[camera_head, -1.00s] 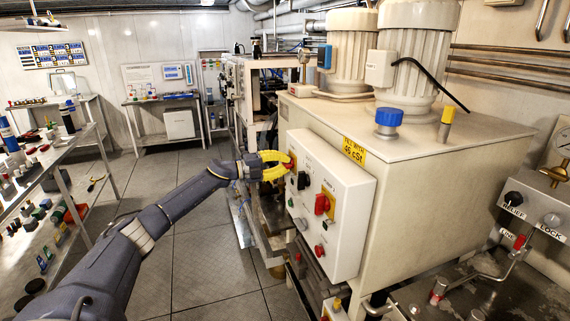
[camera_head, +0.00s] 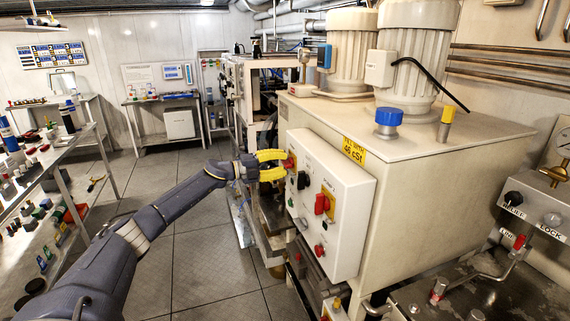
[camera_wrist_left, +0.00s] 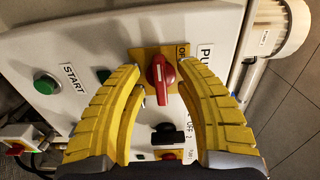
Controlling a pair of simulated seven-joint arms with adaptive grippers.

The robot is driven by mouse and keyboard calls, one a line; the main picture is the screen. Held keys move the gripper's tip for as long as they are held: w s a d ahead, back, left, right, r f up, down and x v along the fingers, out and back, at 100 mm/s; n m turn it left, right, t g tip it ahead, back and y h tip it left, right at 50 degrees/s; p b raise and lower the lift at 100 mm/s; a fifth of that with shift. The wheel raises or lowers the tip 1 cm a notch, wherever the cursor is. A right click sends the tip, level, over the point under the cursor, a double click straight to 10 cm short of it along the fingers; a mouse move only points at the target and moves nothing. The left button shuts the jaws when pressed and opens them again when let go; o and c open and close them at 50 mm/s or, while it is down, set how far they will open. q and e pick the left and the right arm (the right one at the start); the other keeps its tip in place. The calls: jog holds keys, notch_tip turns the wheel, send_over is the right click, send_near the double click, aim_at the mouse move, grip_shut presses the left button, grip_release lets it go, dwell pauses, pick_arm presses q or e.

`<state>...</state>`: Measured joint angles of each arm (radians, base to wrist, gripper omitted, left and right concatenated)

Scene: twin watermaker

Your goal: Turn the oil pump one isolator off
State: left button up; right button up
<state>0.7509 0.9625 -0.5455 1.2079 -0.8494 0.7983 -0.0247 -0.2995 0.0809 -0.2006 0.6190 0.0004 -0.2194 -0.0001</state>
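A red rotary isolator handle (camera_head: 291,162) sits on a yellow plate at the far end of the white control box (camera_head: 345,215). In the left wrist view the same handle (camera_wrist_left: 160,78) lies between my fingers, with a white line along it and "OFF" lettering on its plate. My left gripper (camera_head: 285,165) is open around the handle, with a visible gap to each yellow finger (camera_wrist_left: 158,84). A second red isolator handle (camera_head: 322,204) on a yellow plate is nearer on the box. The label beside the first handle is partly hidden by a finger. My right gripper is out of view.
A black knob (camera_head: 303,180) sits between the two isolators. A green START button (camera_wrist_left: 46,84) and a red button (camera_head: 319,250) are also on the box. The large cream tank (camera_head: 440,190) stands behind. The floor at left (camera_head: 215,265) is clear.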

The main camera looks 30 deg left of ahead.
pick_arm(q)
jog(key=v, duration=1.1)
jog(key=shift+w, duration=0.15)
